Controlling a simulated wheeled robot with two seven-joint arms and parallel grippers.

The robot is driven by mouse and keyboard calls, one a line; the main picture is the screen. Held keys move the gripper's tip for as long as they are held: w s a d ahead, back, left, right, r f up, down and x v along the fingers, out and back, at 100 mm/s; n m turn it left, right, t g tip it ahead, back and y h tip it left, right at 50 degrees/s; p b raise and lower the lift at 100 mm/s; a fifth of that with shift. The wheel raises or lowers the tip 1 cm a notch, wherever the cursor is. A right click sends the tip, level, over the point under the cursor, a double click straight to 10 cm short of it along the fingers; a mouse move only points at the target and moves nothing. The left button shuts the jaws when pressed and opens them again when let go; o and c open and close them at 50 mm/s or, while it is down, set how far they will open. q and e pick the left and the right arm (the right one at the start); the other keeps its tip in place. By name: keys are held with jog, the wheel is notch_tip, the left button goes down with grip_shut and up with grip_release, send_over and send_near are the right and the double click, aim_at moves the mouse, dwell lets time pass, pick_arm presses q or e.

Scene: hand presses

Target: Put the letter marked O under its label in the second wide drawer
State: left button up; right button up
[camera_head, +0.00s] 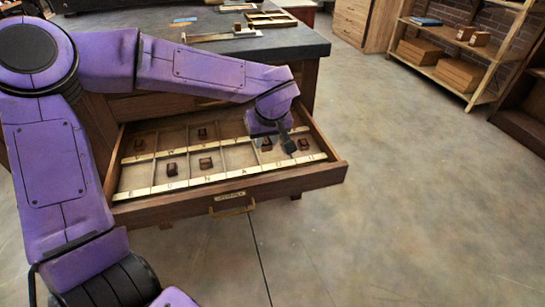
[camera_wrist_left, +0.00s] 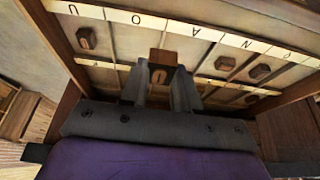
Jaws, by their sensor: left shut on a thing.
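My left gripper (camera_head: 274,142) is over the right part of the open drawer (camera_head: 230,192). In the left wrist view its two fingers (camera_wrist_left: 160,88) are shut on a small brown letter block (camera_wrist_left: 163,58). The block's face bears a pale round mark that looks like an O, but it is small. The brass label strip (camera_wrist_left: 165,25) shows U, O, A and N upside down in that view. The held block appears beyond the fingertips, near the O and A labels; its height above the drawer floor is unclear. My right gripper is not in view.
Other letter blocks lie in the drawer, including one (camera_head: 303,144) at the right and others (camera_head: 206,163) at the left. Thin dividers separate the compartments. The workbench top (camera_head: 290,45) is behind the drawer. Open floor (camera_head: 420,190) lies to the right.

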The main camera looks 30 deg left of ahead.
pick_arm(q)
jog(key=w+a+f, duration=0.2)
jog(key=w+f, duration=0.1)
jog(key=w, duration=0.2)
jog(key=b, duration=0.2)
send_over(273, 154)
jog(key=f, duration=0.5)
jog(key=shift+s+d, duration=0.1)
jog(key=shift+s, duration=0.15)
jog(key=f, duration=0.1)
jog(key=f+b, duration=0.1)
jog(key=f, duration=0.2)
jog(key=shift+w, duration=0.35)
jog(key=shift+r, duration=0.1)
jog(key=o, duration=1)
jog(key=shift+f, duration=0.2)
jog(key=shift+r, duration=0.1)
